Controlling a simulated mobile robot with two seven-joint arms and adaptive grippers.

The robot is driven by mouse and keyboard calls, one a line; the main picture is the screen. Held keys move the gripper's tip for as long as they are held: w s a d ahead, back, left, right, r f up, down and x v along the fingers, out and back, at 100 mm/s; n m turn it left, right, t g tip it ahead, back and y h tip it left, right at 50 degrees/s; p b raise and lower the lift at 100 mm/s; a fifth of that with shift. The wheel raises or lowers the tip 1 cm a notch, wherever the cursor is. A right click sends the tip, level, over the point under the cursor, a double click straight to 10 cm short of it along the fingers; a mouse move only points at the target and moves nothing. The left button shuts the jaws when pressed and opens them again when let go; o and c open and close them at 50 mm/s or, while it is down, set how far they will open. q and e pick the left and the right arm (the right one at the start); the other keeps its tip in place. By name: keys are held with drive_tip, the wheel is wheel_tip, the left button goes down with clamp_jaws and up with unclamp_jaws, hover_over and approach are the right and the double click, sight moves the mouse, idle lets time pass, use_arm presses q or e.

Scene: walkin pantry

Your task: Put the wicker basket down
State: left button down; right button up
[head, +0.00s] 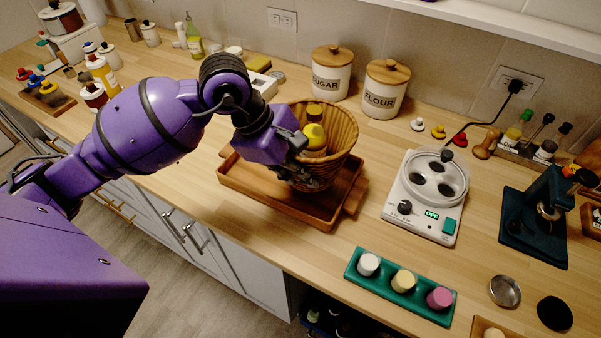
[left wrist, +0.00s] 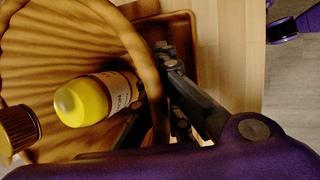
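The wicker basket (head: 341,137) is over the wooden tray (head: 282,206) on the counter, slightly tilted. I cannot tell whether its base touches the tray. Two containers are in it: a yellow-capped bottle (left wrist: 82,102) and one with a golden-brown lid (left wrist: 18,128). My left gripper (head: 297,150) is at the basket's near left side. In the left wrist view the gripper's dark fingers (left wrist: 160,108) lie on both sides of the basket wall, closed on it. The fingertips are partly hidden by the wall and bottle. My right gripper is not in view.
Sugar (head: 332,73) and flour (head: 386,88) canisters stand behind the basket. A white appliance (head: 424,196) stands to the right, and a green holder (head: 399,285) with three capped jars is at front right. Bare counter lies between the tray and these.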

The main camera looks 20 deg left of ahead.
sight(299, 179)
use_arm(q)
wheel_tip(299, 179, down, 3)
drive_tip(key=shift+r, duration=0.2)
drive_tip(key=shift+w+f+b, duration=0.15)
drive_tip(key=shift+f+b, duration=0.1)
drive_tip(key=shift+b, duration=0.1)
drive_tip(key=shift+a+r, duration=0.1)
drive_tip(key=shift+r, duration=0.15)
drive_tip(key=shift+f, duration=0.2)
drive_tip(key=c, duration=2.4)
unclamp_jaws()
drive_tip(key=shift+f, duration=0.1)
drive_tip(key=o, duration=0.4)
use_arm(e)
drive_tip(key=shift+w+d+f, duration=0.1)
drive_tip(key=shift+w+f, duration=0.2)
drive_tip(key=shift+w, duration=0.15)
